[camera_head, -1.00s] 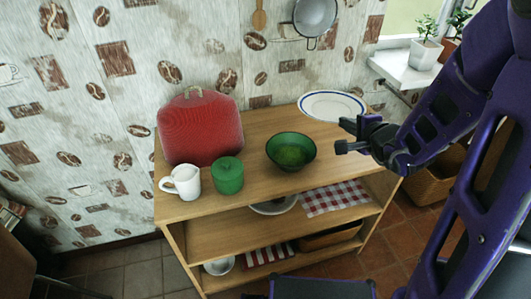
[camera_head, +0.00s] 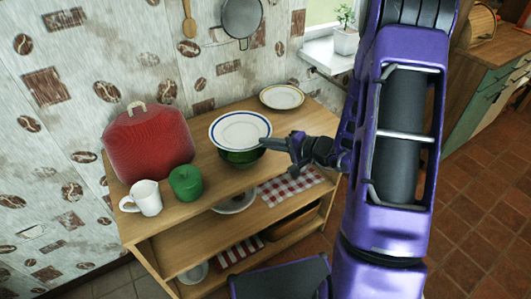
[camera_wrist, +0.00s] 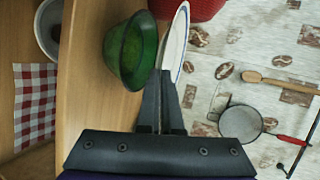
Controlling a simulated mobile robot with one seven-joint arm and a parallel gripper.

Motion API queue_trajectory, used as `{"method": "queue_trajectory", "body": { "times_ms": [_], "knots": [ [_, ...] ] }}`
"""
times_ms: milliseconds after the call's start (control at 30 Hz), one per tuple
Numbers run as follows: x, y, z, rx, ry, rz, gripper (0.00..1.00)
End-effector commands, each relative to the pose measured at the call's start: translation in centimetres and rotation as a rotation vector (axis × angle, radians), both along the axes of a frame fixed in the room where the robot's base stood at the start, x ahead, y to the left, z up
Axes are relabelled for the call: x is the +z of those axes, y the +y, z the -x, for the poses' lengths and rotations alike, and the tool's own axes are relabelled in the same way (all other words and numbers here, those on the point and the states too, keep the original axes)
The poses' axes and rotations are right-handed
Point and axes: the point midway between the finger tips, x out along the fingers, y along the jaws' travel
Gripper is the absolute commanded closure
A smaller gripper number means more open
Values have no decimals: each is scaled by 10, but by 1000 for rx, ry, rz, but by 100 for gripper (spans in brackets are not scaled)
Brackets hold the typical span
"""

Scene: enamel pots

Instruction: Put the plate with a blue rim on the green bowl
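The white plate with a blue rim (camera_head: 240,131) is held by its right edge in my gripper (camera_head: 268,146), which is shut on it. In the head view the plate is over the green bowl (camera_head: 240,161) and hides most of it. In the wrist view, my gripper's fingers (camera_wrist: 163,88) pinch the plate (camera_wrist: 176,42), seen nearly edge-on. The green bowl (camera_wrist: 128,52) shows there close beside the plate, which is slightly tilted to its rim. Whether plate and rim touch, I cannot tell. The bowl stands upright on the wooden shelf top.
A second plate with a yellowish rim (camera_head: 282,97) lies at the shelf's back right. The shelf top (camera_head: 302,115) is clear at right.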

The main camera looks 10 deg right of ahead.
Motion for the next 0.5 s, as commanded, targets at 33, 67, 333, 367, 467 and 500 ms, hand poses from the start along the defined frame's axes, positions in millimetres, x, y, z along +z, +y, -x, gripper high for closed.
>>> {"method": "queue_trajectory", "body": {
  "times_ms": [33,67,333,367,467,500],
  "knots": [
    [-5,0,0,1,-1,-1,100],
    [-9,0,0,1,0,-2,100],
    [-40,0,0,-1,-1,0,100],
    [-41,0,0,-1,-2,0,100],
    [-41,0,0,0,-3,0,100],
    [-41,0,-1,0,-3,0,100]
  ]
}}
